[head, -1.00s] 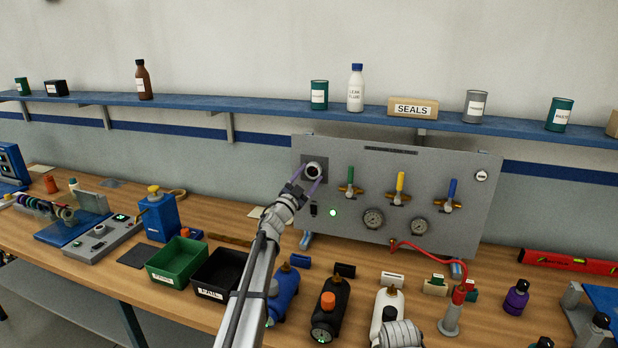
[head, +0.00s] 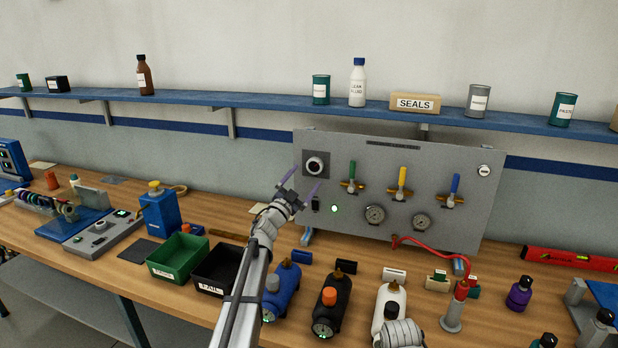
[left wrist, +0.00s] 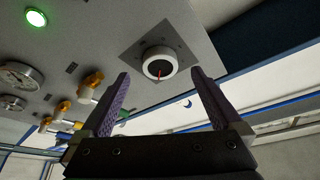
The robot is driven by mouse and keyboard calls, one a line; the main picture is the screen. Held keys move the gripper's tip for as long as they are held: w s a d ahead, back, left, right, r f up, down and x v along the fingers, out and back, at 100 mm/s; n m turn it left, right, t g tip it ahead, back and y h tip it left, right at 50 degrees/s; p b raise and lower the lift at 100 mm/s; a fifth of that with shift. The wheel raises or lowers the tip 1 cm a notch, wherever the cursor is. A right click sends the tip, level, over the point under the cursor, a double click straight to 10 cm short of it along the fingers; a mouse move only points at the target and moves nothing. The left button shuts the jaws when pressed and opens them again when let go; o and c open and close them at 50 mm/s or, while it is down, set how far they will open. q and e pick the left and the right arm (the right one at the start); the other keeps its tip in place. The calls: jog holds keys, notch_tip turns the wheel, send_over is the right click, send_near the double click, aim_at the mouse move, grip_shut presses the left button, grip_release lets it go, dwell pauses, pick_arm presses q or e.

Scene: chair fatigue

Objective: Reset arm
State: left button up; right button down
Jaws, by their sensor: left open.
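My left gripper (head: 304,184) is open and empty, in front of the grey panel (head: 268,0) at its upper left. The round white knob (head: 316,166) with a dark face sits on a dark square plate on that panel. The left fingertips are apart from the knob, below and in front of it in the head view. In the left wrist view the knob (left wrist: 159,65) shows a red mark and lies beyond the gap between the two purple fingers (left wrist: 160,85). My right gripper is not in view.
The panel also carries green, yellow (head: 402,180) and blue valve levers, two gauges (head: 375,215) and a lit green lamp (head: 335,209). Green (head: 172,273) and black bins and several small cylinders stand on the wooden bench below. A blue shelf (head: 270,102) runs above the panel.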

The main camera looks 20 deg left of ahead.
pick_arm(q)
jog(key=v, duration=0.3)
jog(key=shift+s+a+f+b, duration=0.1)
jog(key=shift+s+b, duration=0.15)
jog(key=shift+b, duration=0.05)
